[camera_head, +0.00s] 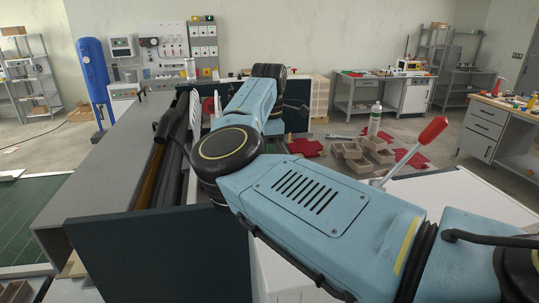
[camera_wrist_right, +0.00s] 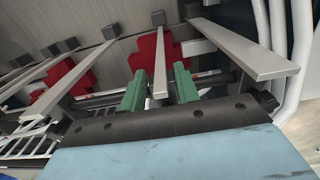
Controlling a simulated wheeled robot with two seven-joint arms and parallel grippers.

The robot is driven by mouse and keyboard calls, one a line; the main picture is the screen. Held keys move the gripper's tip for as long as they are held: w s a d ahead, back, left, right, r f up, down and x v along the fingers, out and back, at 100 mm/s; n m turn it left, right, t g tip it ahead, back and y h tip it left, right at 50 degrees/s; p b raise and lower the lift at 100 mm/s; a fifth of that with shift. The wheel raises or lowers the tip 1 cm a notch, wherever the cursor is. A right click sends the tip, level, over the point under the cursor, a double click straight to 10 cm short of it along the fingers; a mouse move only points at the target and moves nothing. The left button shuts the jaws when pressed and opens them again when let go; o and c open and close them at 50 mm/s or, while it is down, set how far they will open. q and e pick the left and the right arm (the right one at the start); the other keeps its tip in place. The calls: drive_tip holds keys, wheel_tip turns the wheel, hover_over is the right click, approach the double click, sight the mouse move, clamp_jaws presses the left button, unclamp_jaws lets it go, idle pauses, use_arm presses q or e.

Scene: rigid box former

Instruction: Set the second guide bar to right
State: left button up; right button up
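In the right wrist view several flat metal guide bars reach out from dark mounting blocks. One guide bar (camera_wrist_right: 160,72) runs between the two green fingers of my right gripper (camera_wrist_right: 160,90), with a visible gap on each side. The gripper is open around it. Another bar (camera_wrist_right: 245,52) lies to the right, and another (camera_wrist_right: 72,80) to the left. I cannot tell by marking which is the second. In the head view my right arm reaches into the machine (camera_head: 120,160), and its gripper is hidden behind the arm. My left gripper is not in view.
Red pieces (camera_wrist_right: 146,48) lie behind the bars, with white tubes (camera_wrist_right: 299,50) at the right. In the head view a red-handled lever (camera_head: 432,130) stands near my arm. Small open boxes (camera_head: 346,150), a red blank (camera_head: 305,147) and a bottle (camera_head: 375,120) are behind it.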

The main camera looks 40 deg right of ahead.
drive_tip(key=shift+w, duration=0.1)
drive_tip(key=shift+r, duration=0.5)
wheel_tip(320, 180, up, 12)
drive_tip(key=shift+r+b, duration=0.2)
drive_tip(key=shift+b, duration=0.65)
drive_tip(key=shift+d, duration=0.1)
